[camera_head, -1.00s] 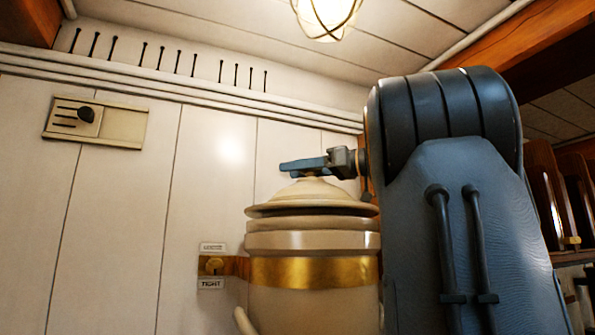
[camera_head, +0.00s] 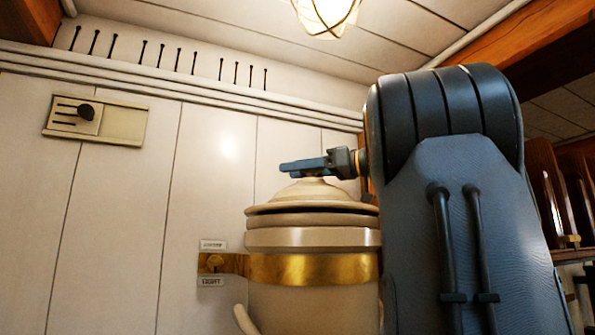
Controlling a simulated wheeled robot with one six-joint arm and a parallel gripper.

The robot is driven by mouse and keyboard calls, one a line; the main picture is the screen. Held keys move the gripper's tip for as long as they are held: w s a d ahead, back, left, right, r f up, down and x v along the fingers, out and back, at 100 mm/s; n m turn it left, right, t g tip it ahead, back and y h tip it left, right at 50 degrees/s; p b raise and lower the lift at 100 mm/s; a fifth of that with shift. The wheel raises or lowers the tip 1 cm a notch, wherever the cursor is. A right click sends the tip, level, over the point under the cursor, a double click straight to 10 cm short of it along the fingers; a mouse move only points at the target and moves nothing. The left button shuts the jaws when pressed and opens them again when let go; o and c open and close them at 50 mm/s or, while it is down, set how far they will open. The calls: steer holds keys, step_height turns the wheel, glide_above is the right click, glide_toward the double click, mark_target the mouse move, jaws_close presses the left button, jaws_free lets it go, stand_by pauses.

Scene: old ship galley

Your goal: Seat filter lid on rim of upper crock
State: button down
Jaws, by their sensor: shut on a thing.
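The filter lid (camera_head: 314,191) is cream, domed and wide-brimmed. It sits over the top of the upper crock (camera_head: 313,238), a cream vessel with a gold band. The lid looks roughly level and centred over the crock. A darker ring shows just under its brim. I cannot tell from this low angle whether the lid touches the rim all round. My gripper (camera_head: 301,165) comes in from the right, its blue jaws level above the dome. It is shut on the lid's top, and the jaws hide the knob.
A brass fitting with small labels (camera_head: 212,263) is on the wall left of the crock. A sliding wall panel (camera_head: 97,121) is at upper left. A caged lamp (camera_head: 326,15) hangs overhead. Wooden racks (camera_head: 555,195) stand at far right. My arm fills the space right of the crock.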

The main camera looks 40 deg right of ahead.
steer(key=shift+f, duration=0.45)
stand_by(0.4)
steer(key=c, duration=0.9)
jaws_free()
steer(key=shift+f, duration=0.1)
